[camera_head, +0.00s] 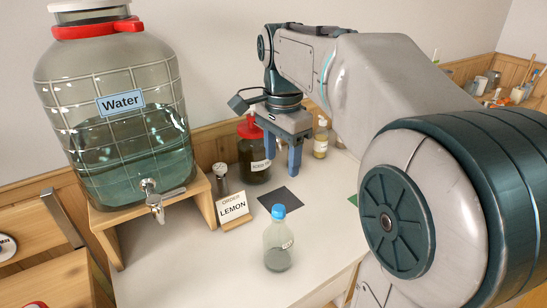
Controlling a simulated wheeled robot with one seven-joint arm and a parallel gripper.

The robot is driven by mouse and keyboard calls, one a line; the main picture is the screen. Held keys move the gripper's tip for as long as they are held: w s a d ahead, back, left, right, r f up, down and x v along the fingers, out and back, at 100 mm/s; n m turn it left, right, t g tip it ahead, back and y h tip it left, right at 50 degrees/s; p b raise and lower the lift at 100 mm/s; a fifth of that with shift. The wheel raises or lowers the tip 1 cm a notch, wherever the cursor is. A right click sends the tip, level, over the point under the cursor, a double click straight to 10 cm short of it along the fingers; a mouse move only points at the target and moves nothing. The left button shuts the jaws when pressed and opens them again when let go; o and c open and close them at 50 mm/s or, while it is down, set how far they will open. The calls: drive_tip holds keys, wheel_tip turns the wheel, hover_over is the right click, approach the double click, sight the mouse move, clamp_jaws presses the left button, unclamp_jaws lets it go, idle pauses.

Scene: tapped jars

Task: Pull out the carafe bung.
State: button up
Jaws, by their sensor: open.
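A small clear carafe (278,248) with greyish contents and a label stands upright on the white table, near the front. Its blue bung (278,211) sits in the top of the neck. My gripper (282,166) hangs pointing down, above and behind the carafe in the picture, apart from it. Its two blue fingers are spread, with nothing seen between them. The carafe and bung are in plain view.
A large water jar (130,140) with a tap stands on a wooden stand (196,193) at left. An order card (232,207) reads LEMON. A red-lidded dark jar (254,160), metal cylinder (221,180) and small bottle (321,142) stand behind. A dark square (276,199) lies bare.

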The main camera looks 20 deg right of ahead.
sight(281, 207)
wheel_tip(281, 207, down, 14)
drive_tip(key=shift+r, duration=0.2)
drive_tip(key=shift+c, duration=0.3)
drive_tip(key=c, duration=1.1)
drive_tip(key=shift+c, duration=0.2)
drive_tip(key=shift+r+p, duration=0.35)
drive_tip(key=shift+r, duration=0.05)
drive_tip(key=shift+r+p, duration=0.75)
drive_tip(key=shift+r, duration=0.15)
wheel_tip(281, 207, up, 6)
drive_tip(key=p, duration=0.5)
drive_tip(key=shift+r, duration=0.15)
